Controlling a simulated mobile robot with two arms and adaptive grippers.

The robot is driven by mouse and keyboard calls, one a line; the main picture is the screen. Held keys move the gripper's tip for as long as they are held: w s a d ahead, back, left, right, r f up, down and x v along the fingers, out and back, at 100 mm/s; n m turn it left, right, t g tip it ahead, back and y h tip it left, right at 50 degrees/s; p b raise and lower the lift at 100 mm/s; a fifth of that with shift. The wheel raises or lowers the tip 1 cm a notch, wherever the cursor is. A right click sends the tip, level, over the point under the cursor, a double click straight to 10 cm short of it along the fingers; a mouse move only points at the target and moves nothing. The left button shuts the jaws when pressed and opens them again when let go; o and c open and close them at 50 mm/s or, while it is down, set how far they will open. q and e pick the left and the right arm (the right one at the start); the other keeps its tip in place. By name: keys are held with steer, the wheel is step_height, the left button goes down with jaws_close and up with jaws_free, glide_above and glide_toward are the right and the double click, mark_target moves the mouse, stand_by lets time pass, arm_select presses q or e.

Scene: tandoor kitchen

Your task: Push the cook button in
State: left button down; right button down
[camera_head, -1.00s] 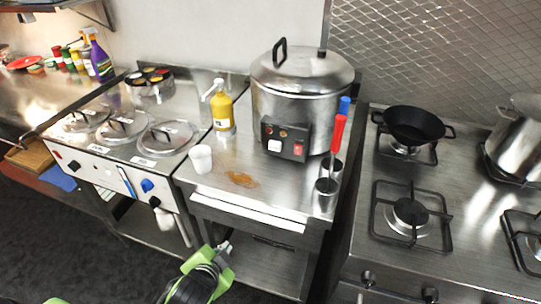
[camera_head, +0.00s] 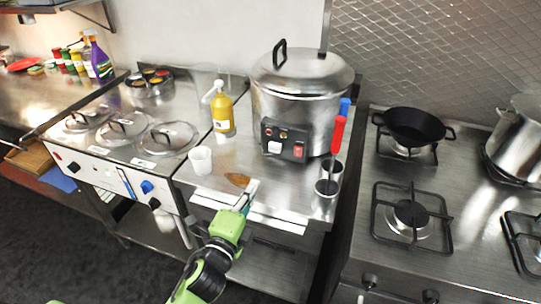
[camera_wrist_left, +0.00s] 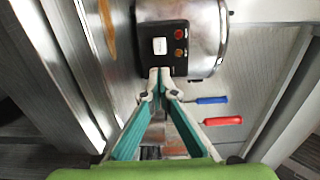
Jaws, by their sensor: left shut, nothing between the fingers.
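The rice cooker (camera_head: 300,90) is a large steel pot with a lid on the steel counter. Its black control panel (camera_head: 284,140) bears a white switch (camera_head: 275,147), a red switch (camera_head: 298,152) and two small round lights above them. Which switch is the cook button I cannot read. My left gripper (camera_head: 251,186) is shut and empty, in front of and below the panel. In the left wrist view its fingertips (camera_wrist_left: 160,74) overlap the panel's lower edge, near the white switch (camera_wrist_left: 159,46); the red switch is hidden there. Contact cannot be told.
The stove with a black pan (camera_head: 413,126) is further right.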

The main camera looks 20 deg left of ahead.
arm_select(q)
steer(key=shift+w, duration=0.1)
steer(key=p, duration=0.3)
glide_toward(274, 149)
steer(key=w, duration=0.5)
steer(key=shift+w, duration=1.05)
